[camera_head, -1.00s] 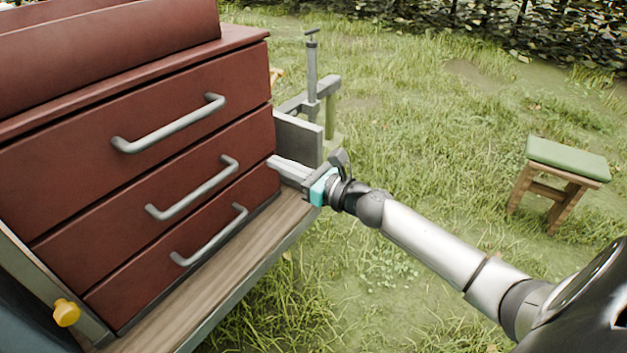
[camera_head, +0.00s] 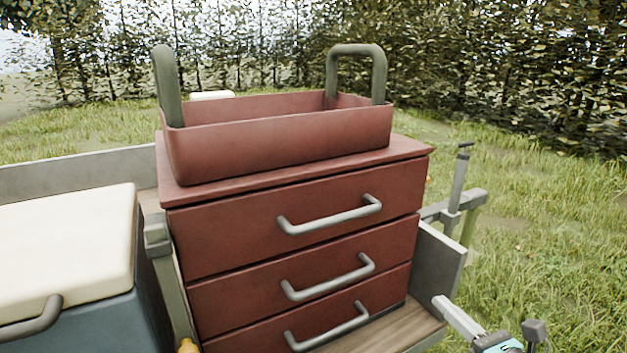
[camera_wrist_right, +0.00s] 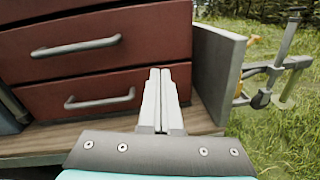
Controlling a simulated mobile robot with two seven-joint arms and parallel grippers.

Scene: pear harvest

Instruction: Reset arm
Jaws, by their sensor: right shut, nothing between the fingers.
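My right gripper (camera_head: 452,312) is at the lower right of the head view, beside the right end of the red drawer cabinet (camera_head: 300,196). In the right wrist view its two pale fingers (camera_wrist_right: 161,80) are pressed together with nothing between them. They point toward the cabinet's lower right and the grey side wall (camera_wrist_right: 215,75). I cannot tell whether they touch anything. All three drawers of the cabinet look closed. My left gripper is not in view.
A red open tray with grey handles (camera_head: 280,135) stands on the cabinet. A cooler with a cream lid (camera_head: 65,245) is at the left. A grey clamp-like post (camera_head: 457,185) stands at the trailer's right edge. Open grass lies to the right, with a hedge (camera_head: 500,65) behind.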

